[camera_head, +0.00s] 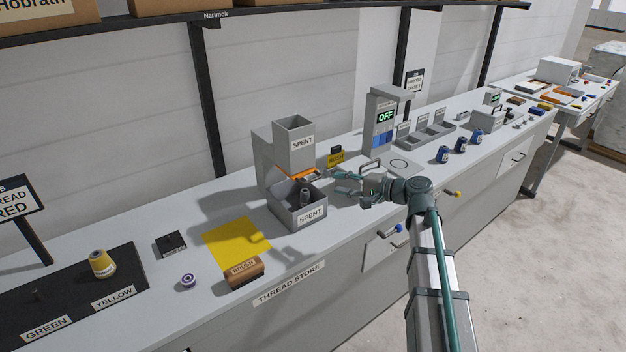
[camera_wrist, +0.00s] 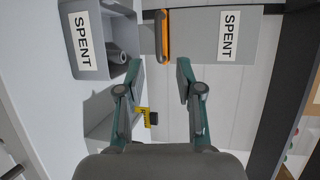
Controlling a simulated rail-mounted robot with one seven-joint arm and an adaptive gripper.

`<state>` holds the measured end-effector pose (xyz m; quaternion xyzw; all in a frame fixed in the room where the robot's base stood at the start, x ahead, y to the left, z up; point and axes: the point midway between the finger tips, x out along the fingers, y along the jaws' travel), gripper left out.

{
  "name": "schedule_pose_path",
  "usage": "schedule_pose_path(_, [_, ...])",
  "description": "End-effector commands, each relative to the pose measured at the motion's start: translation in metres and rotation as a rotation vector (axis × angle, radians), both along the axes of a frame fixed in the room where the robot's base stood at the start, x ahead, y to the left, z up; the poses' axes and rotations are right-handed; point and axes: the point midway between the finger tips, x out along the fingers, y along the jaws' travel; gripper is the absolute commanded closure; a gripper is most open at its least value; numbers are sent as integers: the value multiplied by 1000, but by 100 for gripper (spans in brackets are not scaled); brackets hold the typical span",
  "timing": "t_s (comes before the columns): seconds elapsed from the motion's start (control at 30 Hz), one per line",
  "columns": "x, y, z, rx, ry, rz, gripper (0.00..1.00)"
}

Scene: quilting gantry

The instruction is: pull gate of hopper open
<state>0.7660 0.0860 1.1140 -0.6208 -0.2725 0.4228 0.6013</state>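The grey hopper labelled SPENT (camera_head: 295,148) stands on the bench and also shows in the wrist view (camera_wrist: 205,45). Its orange gate (camera_head: 298,173) is a flat strip at the bottom of the chute. In the wrist view, the gate's orange edge (camera_wrist: 162,36) lies ahead of the fingertips, in line with the gap between them. My gripper (camera_head: 338,183) is open and empty, to the right of the gate and apart from it. It also shows in the wrist view (camera_wrist: 160,70). A grey SPENT bin (camera_head: 312,215) sits below the chute with a dark spool (camera_head: 305,191) in it.
A yellow-labelled block (camera_head: 336,158) stands behind my gripper. A grey machine showing OFF (camera_head: 385,117) stands to the right. A brown brush (camera_head: 243,271) and yellow mat (camera_head: 236,242) lie to the left of the bin. Blue spools (camera_head: 442,154) stand farther right.

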Motion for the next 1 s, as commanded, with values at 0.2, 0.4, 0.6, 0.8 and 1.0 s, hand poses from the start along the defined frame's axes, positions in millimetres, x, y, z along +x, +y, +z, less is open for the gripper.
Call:
schedule_pose_path(0.2, [17,28,-4,-2,2,2,64])
schedule_pose_path(0.4, [34,57,-11,-3,1,2,64])
schedule_pose_path(0.6, [46,77,-17,-3,1,0,64])
schedule_pose_path(0.8, [50,85,-21,-4,0,1,64])
schedule_pose_path(1.0, [50,85,-21,-5,0,0,64])
